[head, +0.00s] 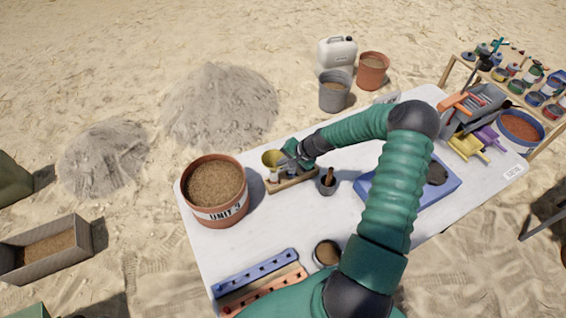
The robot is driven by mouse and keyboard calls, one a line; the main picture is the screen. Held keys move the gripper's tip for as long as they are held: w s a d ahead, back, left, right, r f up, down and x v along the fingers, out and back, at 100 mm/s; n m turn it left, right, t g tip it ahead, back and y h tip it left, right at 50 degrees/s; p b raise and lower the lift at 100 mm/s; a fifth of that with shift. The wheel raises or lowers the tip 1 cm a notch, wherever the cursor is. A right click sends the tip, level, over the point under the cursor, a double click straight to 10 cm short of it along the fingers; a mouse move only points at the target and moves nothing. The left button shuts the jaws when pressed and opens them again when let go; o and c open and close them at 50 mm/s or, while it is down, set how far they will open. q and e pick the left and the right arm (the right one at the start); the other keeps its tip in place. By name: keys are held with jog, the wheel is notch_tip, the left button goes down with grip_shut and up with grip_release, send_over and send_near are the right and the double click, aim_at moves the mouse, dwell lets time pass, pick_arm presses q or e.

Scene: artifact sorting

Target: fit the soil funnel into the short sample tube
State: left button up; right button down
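The yellow soil funnel (271,158) is at the left end of a small wooden rack (292,183) near the table's far left side. Its wide mouth faces up. Pale sample tubes (273,175) stand in the rack, one of them just below the funnel. I cannot tell whether the funnel's spout is inside that tube or above it. My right gripper (283,162) is right beside the funnel, its fingers pointing left at the rim. The fingers are too small to show whether they grip it. My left gripper is not in view.
A soil-filled terracotta pot (214,186) stands left of the rack, a small dark cup (327,182) right of it. Blue and orange racks (256,270) and a round bowl (327,253) are near the front. The table's middle is clear.

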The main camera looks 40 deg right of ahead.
jog(key=shift+f+b, duration=0.8)
jog(key=shift+f, duration=0.4)
jog(key=c, duration=1.5)
grip_release()
jog(key=shift+c, duration=0.2)
jog(key=v, duration=1.6)
jog(key=shift+s+r+b, duration=0.15)
jog(key=shift+r+b, duration=0.2)
jog(key=shift+b, duration=0.1)
jog(key=shift+d, duration=0.2)
